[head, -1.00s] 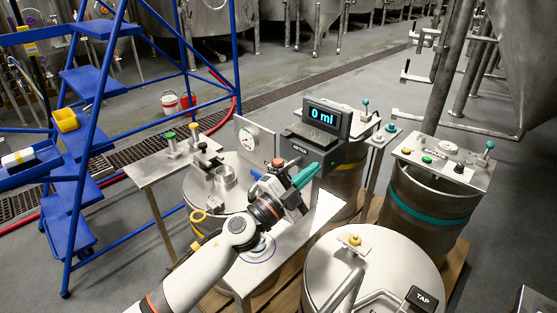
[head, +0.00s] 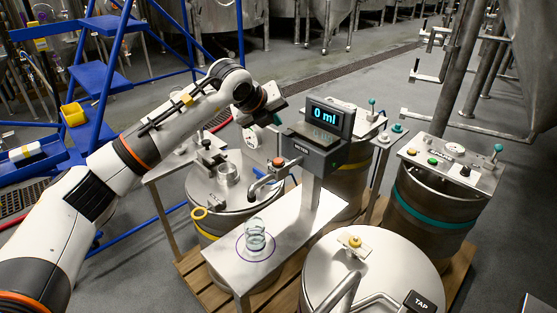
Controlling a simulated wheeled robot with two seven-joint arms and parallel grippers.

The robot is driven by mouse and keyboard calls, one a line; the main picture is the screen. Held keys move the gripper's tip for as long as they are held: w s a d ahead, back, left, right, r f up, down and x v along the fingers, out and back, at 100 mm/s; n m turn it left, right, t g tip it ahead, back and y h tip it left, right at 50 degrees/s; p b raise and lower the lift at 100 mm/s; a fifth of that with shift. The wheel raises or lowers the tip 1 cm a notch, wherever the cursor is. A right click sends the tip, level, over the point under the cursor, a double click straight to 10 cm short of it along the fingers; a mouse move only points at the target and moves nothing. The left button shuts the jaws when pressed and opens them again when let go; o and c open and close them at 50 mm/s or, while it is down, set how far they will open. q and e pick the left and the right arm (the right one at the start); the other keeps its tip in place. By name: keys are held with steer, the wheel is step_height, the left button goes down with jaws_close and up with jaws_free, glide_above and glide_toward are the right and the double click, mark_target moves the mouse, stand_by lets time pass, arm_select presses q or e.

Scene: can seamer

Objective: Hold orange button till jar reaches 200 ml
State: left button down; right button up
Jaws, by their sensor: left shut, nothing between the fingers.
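The display (head: 325,114) on top reads 0 ml. The clear glass jar (head: 256,236) stands upright inside a purple ring on the metal shelf (head: 233,262), and looks empty. My left gripper (head: 276,119) is shut and empty, in the air left of the display and above the button, apart from it. Its fingertips are small and partly hidden behind the wrist. My right gripper is out of view.
A lidded drum (head: 204,190) stands behind the shelf and another (head: 330,262), with a TAP label, in front on the right. A control panel (head: 450,160) with several knobs is at the right. A blue ladder (head: 100,125) stands at the left.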

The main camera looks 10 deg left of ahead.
arm_select(q)
steer(key=shift+f, duration=0.1)
steer(key=b, duration=0.4)
glide_above(275, 162)
step_height(275, 162, down, 8)
steer(key=shift+s+r, duration=0.1)
steer(key=shift+r, duration=0.05)
steer(key=shift+f+b, duration=0.3)
steer(key=shift+f, duration=0.25)
stand_by(1.5)
steer(key=shift+f+b, duration=0.35)
steer(key=shift+b, duration=0.15)
